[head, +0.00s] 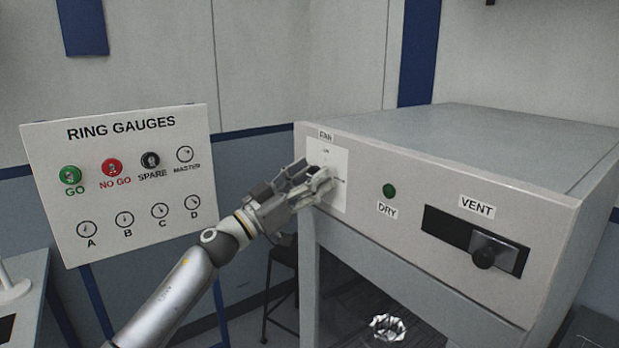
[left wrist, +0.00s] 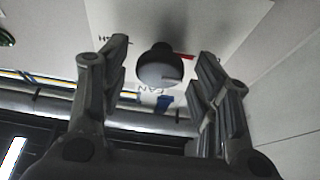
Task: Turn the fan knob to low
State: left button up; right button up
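The fan panel (head: 340,160) is a white plate at the left end of the grey cabinet's front, with a FAN label above it. In the head view my left gripper (head: 318,175) is in front of the plate and hides the knob. In the left wrist view the fan knob (left wrist: 160,67) is dark and rounded, with a red mark beside it on the plate. My left gripper's fingers (left wrist: 161,70) stand open on either side of the knob, with a visible gap on each side. The knob's setting is not clear. My right gripper is not in view.
The grey cabinet (head: 480,140) also carries a green DRY light (head: 389,191) and a VENT slot with a dark sliding handle (head: 484,258). A RING GAUGES board (head: 130,190) stands at the left. A shiny object (head: 387,327) lies below the cabinet.

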pick_arm(q)
jog(key=c, duration=0.7)
jog(key=shift+c, duration=0.8)
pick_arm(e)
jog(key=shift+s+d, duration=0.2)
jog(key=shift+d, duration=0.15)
pick_arm(q)
jog(key=shift+m, duration=0.5)
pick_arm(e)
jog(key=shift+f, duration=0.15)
pick_arm(q)
jog(key=m+g, duration=0.3)
jog(key=m, duration=0.4)
jog(key=m+g+b, duration=0.1)
jog(key=m+g, duration=0.2)
jog(key=m, duration=0.4)
jog(key=m+g+b, duration=0.1)
jog(key=m+g, duration=0.1)
jog(key=m, duration=0.5)
jog(key=shift+g+y, duration=0.3)
jog(key=shift+g, duration=0.1)
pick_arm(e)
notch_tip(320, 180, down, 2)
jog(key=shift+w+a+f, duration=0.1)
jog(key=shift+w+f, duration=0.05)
pick_arm(q)
jog(key=o, duration=1)
